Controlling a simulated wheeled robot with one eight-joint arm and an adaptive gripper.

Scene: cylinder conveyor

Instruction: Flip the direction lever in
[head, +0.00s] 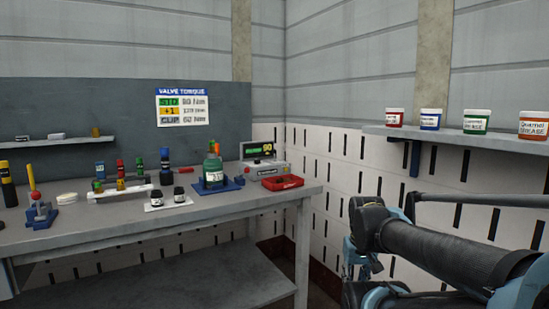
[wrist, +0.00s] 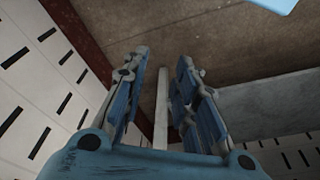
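A green cylinder (head: 213,167) stands in a blue fixture (head: 230,185) farther right, beside a grey device (head: 258,169) with a display reading 90. My gripper (wrist: 163,60) is open and empty in the wrist view, pointing at bare floor and wall. It is well right of the bench objects, with my arm at the head view's lower right.
A wall shelf (head: 460,138) with labelled tubs is at the right.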

